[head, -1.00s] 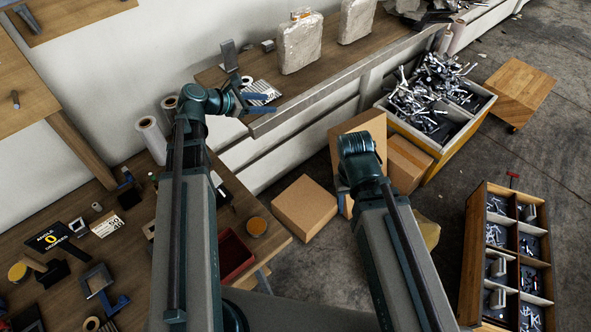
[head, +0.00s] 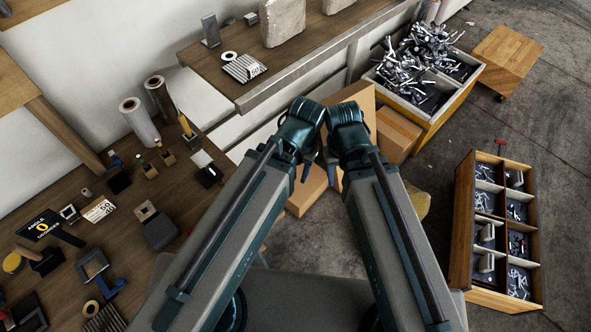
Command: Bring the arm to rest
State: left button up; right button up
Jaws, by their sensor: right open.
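My two arms come in from the bottom and lean together, their wrists side by side near the middle of the head view. My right gripper (head: 332,172) points down below its wrist and is open, with nothing seen between its fingers. My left gripper (head: 308,168) also hangs downward just left of it, mostly hidden under its wrist, so its jaw opening cannot be made out. Both are over the floor area in front of the cardboard boxes (head: 397,133). Whether the two wrists touch cannot be told.
A wooden workbench (head: 105,233) with several tools lies at left. A wall shelf (head: 330,30) is behind. A bin of metal parts (head: 425,60) stands at back right, and a divided wooden crate (head: 462,215) at right.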

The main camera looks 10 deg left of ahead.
notch_tip(320, 180, down, 3)
jog(key=b, duration=0.3)
dwell(1.0)
